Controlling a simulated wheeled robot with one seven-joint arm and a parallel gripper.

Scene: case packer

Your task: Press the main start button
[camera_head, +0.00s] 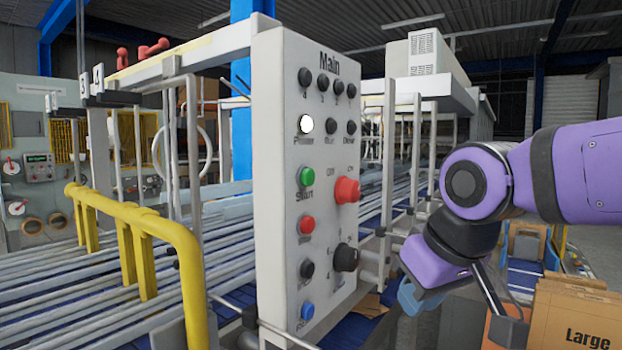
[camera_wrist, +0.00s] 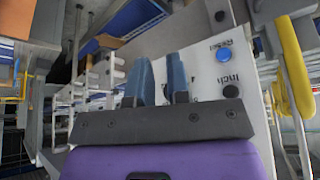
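The white control panel (camera_head: 278,200) headed "Main" stands upright in the middle of the head view. Its green button labelled Start (camera_head: 305,176) is on the left column, below a lit white button (camera_head: 305,124) and above a red button (camera_head: 306,224). My gripper (camera_head: 409,299) is right of the panel and lower than the green button, apart from it. In the wrist view its two blue fingers (camera_wrist: 158,60) have a narrow gap between them and hold nothing. The wrist view shows part of the panel upside down, with the blue button (camera_wrist: 223,54); the green button does not show there.
A large red knob (camera_head: 346,190) and a black rotary knob (camera_head: 346,257) stick out on the panel's right side. A yellow rail (camera_head: 180,235) runs in front of the conveyor at left. Cardboard boxes (camera_head: 575,315) stand at the lower right.

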